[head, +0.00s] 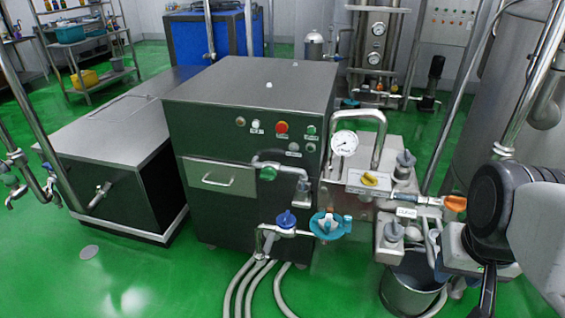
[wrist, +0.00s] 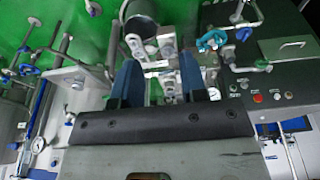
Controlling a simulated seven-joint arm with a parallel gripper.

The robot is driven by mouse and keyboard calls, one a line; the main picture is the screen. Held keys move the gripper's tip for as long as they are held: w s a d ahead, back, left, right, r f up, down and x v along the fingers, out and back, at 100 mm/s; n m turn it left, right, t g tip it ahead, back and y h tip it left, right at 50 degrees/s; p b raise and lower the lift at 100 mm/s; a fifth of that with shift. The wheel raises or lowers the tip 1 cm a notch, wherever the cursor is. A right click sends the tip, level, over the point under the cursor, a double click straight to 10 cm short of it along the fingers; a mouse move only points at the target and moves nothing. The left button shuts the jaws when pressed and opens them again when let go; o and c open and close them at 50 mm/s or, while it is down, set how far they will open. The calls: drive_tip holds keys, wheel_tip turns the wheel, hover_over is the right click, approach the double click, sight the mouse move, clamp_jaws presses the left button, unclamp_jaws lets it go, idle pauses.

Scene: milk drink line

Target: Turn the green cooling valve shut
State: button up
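A small round green valve knob (head: 268,173) sits on a pipe at the front of the dark cabinet. In the wrist view, a small greenish knob beside the cabinet front (wrist: 262,65) looks like the same valve. A larger teal valve wheel (head: 328,225) is lower and to the right; it also shows in the wrist view (wrist: 212,40). A blue valve (head: 286,220) is left of it. My gripper (wrist: 158,62) is open, its two dark fingers apart with nothing held. It is over the metal fittings, away from the green knob. In the head view my arm is at the right edge.
The dark cabinet (head: 250,90) has buttons on its front. Right of it are a pressure gauge (head: 344,143), a yellow handle (head: 369,181), an orange handle (head: 455,203) and a metal bucket (head: 409,290). Hoses (head: 240,290) run to the floor. Green floor is clear at front left.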

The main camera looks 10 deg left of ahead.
drive_tip(key=o, duration=0.4)
drive_tip(key=shift+w, duration=0.15)
drive_tip(key=o, duration=0.3)
drive_tip(key=shift+w+a, duration=0.2)
drive_tip(key=shift+w, duration=0.15)
drive_tip(key=shift+o, duration=0.8)
drive_tip(key=w+a+t+y, duration=0.1)
drive_tip(key=w+a, duration=0.4)
drive_tip(key=w, duration=0.7)
drive_tip(key=shift+w+n+t, duration=0.3)
drive_tip(key=shift+n+t, duration=0.1)
drive_tip(key=shift+t, duration=0.3)
drive_tip(key=w+a+f+t+y, duration=0.1)
drive_tip(key=w+a+f+t, duration=0.25)
drive_tip(key=w+a, duration=0.65)
drive_tip(key=w+a+f+t, duration=0.2)
drive_tip(key=w+a+f, duration=0.4)
drive_tip(key=w, duration=0.6)
drive_tip(key=w+a+f+t+y, duration=0.15)
drive_tip(key=w+a+f, duration=0.25)
drive_tip(key=w+a, duration=0.65)
drive_tip(key=t+h, duration=0.3)
drive_tip(key=t, duration=0.3)
approach(268, 176)
drive_tip(key=w, duration=0.2)
drive_tip(key=shift+w+a+m, duration=0.15)
drive_tip(key=shift+a+m, duration=0.15)
drive_tip(key=shift+a, duration=0.05)
